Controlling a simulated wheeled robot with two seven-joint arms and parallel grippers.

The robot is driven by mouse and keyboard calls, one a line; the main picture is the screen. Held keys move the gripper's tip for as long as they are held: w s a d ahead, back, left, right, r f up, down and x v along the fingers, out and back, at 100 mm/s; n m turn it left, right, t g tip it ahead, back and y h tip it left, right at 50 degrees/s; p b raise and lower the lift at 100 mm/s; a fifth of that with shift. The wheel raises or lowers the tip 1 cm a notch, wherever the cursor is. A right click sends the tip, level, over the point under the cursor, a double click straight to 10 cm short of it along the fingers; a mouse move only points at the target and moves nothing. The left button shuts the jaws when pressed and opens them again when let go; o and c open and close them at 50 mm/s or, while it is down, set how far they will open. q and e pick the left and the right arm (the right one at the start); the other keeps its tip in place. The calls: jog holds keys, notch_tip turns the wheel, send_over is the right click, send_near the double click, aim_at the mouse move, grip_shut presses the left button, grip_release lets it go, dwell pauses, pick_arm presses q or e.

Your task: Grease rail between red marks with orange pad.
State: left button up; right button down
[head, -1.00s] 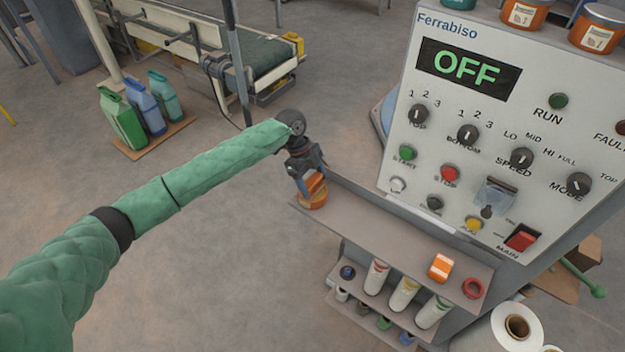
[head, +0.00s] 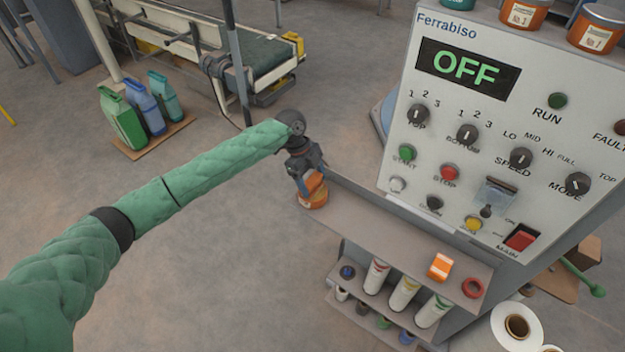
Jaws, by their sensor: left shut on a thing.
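My left gripper (head: 311,184) points down at the left end of the grey shelf below the control panel. It is shut on an orange pad (head: 315,182). The pad is right over a round orange tin (head: 313,201) and appears to meet its top; the gripper hides the exact contact. My right gripper is not in view. No rail with red marks can be made out.
The shelf (head: 385,225) is bare in its middle, with a red ring (head: 472,288) at its right end. Tubes (head: 404,293) stand on a rack below. The control panel (head: 490,130) reads OFF.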

aim_at(312, 179)
pick_arm(q)
jog(key=shift+r+p, duration=0.45)
jog(key=shift+r, duration=0.1)
jog(key=shift+r+p, duration=1.6)
jog(key=shift+r, duration=1.3)
